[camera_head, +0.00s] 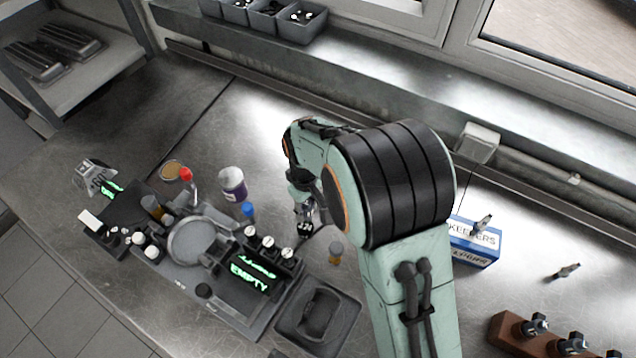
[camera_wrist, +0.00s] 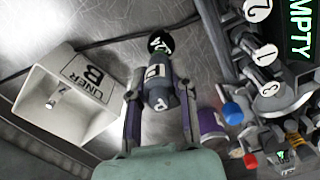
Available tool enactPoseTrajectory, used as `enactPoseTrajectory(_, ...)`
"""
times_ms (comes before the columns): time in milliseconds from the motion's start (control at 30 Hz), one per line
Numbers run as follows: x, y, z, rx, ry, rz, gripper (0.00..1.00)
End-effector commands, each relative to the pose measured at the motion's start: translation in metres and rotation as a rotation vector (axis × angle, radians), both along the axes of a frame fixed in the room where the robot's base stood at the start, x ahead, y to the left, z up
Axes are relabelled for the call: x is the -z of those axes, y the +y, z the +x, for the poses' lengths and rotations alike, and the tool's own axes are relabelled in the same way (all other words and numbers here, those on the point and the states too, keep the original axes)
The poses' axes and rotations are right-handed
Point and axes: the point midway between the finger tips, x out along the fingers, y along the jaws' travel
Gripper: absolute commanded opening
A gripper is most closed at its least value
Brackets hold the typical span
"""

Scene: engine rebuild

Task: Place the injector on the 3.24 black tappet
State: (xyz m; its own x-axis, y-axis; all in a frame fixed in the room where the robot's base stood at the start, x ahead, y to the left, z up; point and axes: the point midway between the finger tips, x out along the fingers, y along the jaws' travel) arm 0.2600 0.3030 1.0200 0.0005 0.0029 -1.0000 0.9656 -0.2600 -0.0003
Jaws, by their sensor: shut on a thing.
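My gripper (camera_wrist: 160,105) is shut on a grey cylindrical part (camera_wrist: 155,78) with white letter labels, perhaps the injector, held between the fingers in the wrist view. A round black piece (camera_wrist: 160,42) with a white mark shows just past its end. It could be the black tappet or the tip of the held part, and I cannot tell whether the two touch. In the head view my gripper (camera_head: 304,212) is low over the bench, right of the black fixture, partly hidden by my arm. I cannot read "3.24" on anything.
A white bin (camera_wrist: 68,98) shows in the wrist view. A blue box (camera_head: 474,242) and brown block (camera_head: 513,331) are right.

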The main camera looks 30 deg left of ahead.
Motion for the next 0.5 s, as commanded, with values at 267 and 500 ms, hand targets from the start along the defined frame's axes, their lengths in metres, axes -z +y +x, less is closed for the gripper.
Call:
enactPoseTrajectory(267, 0.035, 0.003, 0.003, 0.000, 0.001, -0.001, 0.00)
enactPoseTrajectory(500, 0.036, 0.003, 0.003, 0.000, 0.000, 0.001, 0.00)
